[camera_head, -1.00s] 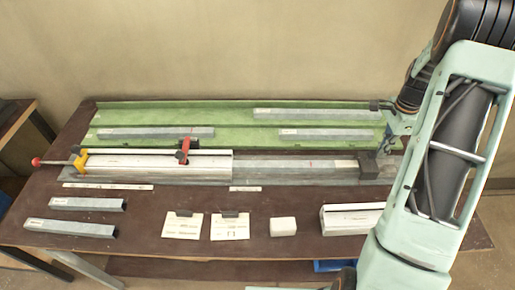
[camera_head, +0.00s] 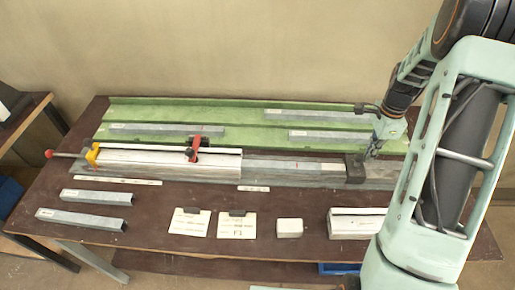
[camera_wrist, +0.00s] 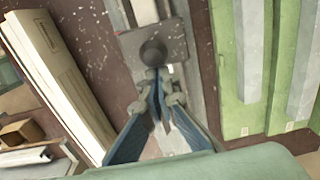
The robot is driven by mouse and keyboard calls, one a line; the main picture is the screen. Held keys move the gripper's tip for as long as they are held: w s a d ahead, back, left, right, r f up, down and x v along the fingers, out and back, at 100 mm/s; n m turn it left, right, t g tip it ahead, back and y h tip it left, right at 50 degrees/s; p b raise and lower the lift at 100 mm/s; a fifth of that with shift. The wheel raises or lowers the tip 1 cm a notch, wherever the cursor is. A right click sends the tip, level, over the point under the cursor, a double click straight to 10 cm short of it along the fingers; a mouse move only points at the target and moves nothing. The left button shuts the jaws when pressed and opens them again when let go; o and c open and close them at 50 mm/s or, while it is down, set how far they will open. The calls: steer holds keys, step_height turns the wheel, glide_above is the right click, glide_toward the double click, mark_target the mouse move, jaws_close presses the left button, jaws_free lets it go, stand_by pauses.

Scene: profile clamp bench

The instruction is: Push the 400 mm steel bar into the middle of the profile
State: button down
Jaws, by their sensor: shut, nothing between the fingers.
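The white profile (camera_head: 165,161) lies along the bench at left, with a red clamp (camera_head: 194,150) across it and a yellow-and-red clamp (camera_head: 92,154) at its left end. The bar's left end is hidden at the profile's right end. A dark block (camera_head: 355,172) stands at the bar's right end. My gripper (camera_head: 371,154) is shut and empty at this block. In the wrist view my fingertips (camera_wrist: 158,76) are at the round knob of the dark block (camera_wrist: 178,38); contact is unclear.
A green tray (camera_head: 255,141) with several grey bars runs along the back. Two bars (camera_head: 97,197) lie front left. Two cards (camera_head: 189,222), a white box (camera_head: 289,228) and a short pale profile (camera_head: 352,222) stand along the front.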

steer(key=shift+s+a, duration=0.15)
steer(key=shift+a, duration=3.7)
steer(key=shift+s+a, duration=0.1)
steer(key=shift+a, duration=3.75)
steer(key=shift+s+a, duration=0.15)
steer(key=shift+a, duration=3.6)
steer(key=shift+s+a, duration=0.1)
steer(key=shift+a, duration=4.1)
steer(key=shift+d, duration=0.15)
steer(key=shift+d, duration=0.7)
step_height(320, 180, up, 7)
steer(key=p, duration=0.4)
steer(key=shift+p, duration=0.4)
steer(key=shift+d, duration=0.1)
